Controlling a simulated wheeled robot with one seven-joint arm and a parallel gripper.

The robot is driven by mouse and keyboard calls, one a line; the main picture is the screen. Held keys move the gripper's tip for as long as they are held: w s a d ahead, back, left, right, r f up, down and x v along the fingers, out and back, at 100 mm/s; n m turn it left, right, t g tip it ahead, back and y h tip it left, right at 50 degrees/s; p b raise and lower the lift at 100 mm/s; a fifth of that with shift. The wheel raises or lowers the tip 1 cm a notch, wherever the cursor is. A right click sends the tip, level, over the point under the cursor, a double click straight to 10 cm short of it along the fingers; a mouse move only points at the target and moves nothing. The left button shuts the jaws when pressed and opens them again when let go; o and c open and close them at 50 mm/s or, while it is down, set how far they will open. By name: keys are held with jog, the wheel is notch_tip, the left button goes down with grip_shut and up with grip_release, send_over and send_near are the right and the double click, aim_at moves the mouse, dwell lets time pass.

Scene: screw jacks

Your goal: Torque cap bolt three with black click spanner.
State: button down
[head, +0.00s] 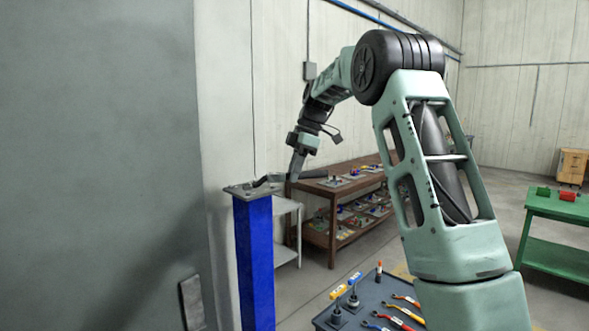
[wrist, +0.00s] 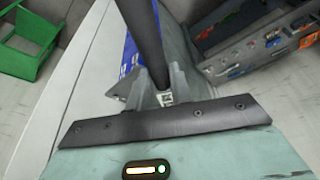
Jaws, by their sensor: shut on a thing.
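A blue screw-jack column (head: 253,262) stands left of centre in the head view, with a flat grey cap plate (head: 240,189) on top. My gripper (head: 294,176) is just right of the plate, shut on the black click spanner (head: 312,174). The spanner lies roughly level, its head end over the plate; I cannot tell whether it sits on a bolt. The cap bolts are too small to tell apart. In the wrist view the spanner's black handle (wrist: 143,32) runs up from between my fingers (wrist: 158,92), with part of the blue column (wrist: 129,52) behind it.
A grey wall or cabinet (head: 95,150) stands close on the left. A wooden shelf (head: 318,225) with small parts is behind the column. A dark tool table (head: 350,318) with coloured spanners is in front. A green table (head: 555,208) stands at the right.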

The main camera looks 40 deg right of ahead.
jog(key=shift+f+b, duration=0.65)
jog(key=shift+f, duration=0.1)
dwell(0.5)
jog(key=s+a+m+t+h+b, duration=0.2)
jog(key=s+a+m+b, duration=0.4)
jog(key=a+m+b, duration=0.2)
jog(key=shift+s+a+m+h, duration=0.2)
jog(key=shift+a+m+h, duration=0.1)
jog(key=shift+m, duration=0.7)
dwell(1.0)
jog(key=shift+d+r, duration=0.1)
jog(key=w+d+n+p, duration=0.2)
jog(key=n+p, duration=0.1)
jog(key=w+d+n+g+y+p, duration=0.1)
jog(key=d+n+p, duration=0.2)
jog(key=w+d+n+y+p, duration=0.1)
jog(key=w+d+n+p, duration=0.1)
jog(key=d+n+p, duration=0.1)
jog(key=shift+w+r+g, duration=0.25)
jog(key=shift+w+g, duration=0.1)
jog(key=shift+g, duration=0.05)
jog(key=shift+w+d+f+n+y, duration=0.25)
jog(key=shift+w+n+y, duration=0.1)
jog(key=shift+n, duration=0.15)
